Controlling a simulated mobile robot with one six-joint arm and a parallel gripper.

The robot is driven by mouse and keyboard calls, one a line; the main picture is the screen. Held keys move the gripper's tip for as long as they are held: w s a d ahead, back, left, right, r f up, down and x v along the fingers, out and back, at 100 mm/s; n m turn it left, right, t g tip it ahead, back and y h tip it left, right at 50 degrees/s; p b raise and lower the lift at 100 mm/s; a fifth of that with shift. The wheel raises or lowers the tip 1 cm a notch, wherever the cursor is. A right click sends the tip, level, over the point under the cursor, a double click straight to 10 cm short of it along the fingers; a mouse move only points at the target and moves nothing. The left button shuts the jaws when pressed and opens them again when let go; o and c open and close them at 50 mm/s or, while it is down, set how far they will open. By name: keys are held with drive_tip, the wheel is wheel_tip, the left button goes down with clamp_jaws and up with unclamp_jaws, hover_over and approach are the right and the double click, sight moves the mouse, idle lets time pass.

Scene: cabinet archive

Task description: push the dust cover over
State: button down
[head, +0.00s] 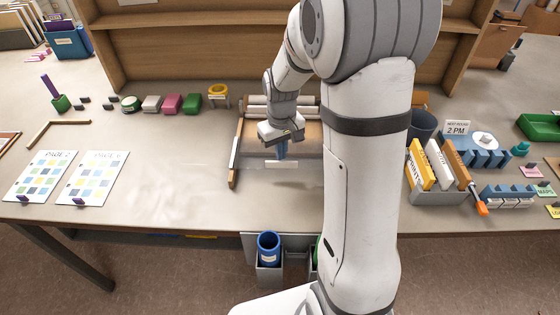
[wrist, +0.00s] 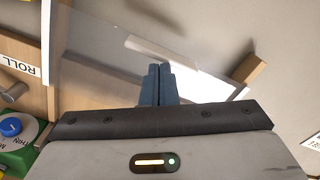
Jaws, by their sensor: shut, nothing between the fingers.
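The dust cover looks like a clear, thin panel (wrist: 95,55) in the wrist view, with a pale strip (wrist: 160,52) along it. In the head view the pale strip (head: 290,162) shows just below my gripper, in front of the wood-sided unit (head: 235,150); the clear sheet is hard to make out there. My gripper (head: 281,153) points down over the front of this unit. Its blue fingers (wrist: 159,84) are pressed together and empty, close to the strip. I cannot tell whether they touch the cover. My arm hides the unit's right side.
Several small coloured boxes (head: 172,104) stand along the back left. Two printed pages (head: 95,178) lie at the left. A grey holder with upright folders (head: 437,190) stands right of my arm. A blue bin (head: 268,248) hangs below the front edge.

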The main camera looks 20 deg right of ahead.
wheel_tip(320, 180, up, 5)
drive_tip(key=p, duration=0.3)
idle(0.4)
wheel_tip(320, 180, up, 8)
drive_tip(key=s+a+r+m+t, duration=0.1)
drive_tip(key=s, duration=0.8)
drive_tip(key=s+a+r+m+t, duration=0.1)
drive_tip(key=s+t, duration=0.1)
drive_tip(key=s, duration=0.8)
drive_tip(key=shift+r, duration=0.4)
